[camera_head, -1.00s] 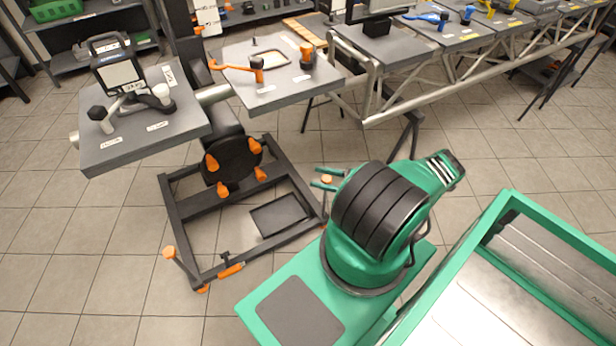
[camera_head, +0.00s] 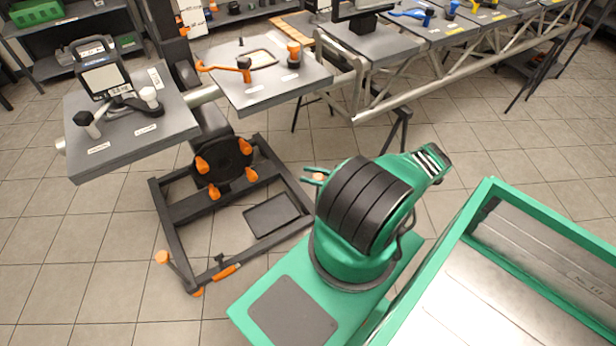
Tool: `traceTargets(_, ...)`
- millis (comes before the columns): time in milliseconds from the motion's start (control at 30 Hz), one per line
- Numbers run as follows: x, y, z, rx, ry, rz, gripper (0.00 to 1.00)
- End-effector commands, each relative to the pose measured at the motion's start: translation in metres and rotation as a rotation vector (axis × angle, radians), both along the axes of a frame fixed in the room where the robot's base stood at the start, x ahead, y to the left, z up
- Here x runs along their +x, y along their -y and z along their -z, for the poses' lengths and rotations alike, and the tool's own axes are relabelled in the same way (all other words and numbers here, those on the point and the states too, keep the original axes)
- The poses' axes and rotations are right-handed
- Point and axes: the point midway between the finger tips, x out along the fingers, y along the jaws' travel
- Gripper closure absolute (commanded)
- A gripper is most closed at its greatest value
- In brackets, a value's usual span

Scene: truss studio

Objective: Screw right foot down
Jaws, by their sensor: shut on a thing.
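A dark wheeled stand has a low frame (camera_head: 170,240) on the floor, with orange parts at its corners. The right foot's round orange knob (camera_head: 318,177) shows at the frame's right side, just past my arm. My gripper (camera_head: 309,174) has green fingers on both sides of this knob and is shut on it. My green and black arm hides the rest of the right foot and its contact with the floor.
Two grey trays (camera_head: 130,145) (camera_head: 270,85) with tools sit on the stand above the frame. A long truss (camera_head: 450,80) with grey tops runs across the back right. A green-rimmed bin (camera_head: 400,300) is at the lower right. Tiled floor at the left is clear.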

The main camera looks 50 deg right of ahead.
Motion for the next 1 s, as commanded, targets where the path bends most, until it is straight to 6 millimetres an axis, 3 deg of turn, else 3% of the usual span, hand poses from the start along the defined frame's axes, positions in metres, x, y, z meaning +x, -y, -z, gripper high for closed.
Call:
traceTargets(600,0.003,0.016,-0.001,0.0,0.0,0.395,0.86)
traceTargets(1000,0.004,0.02,-0.001,-0.003,0.002,0.511,0.86)
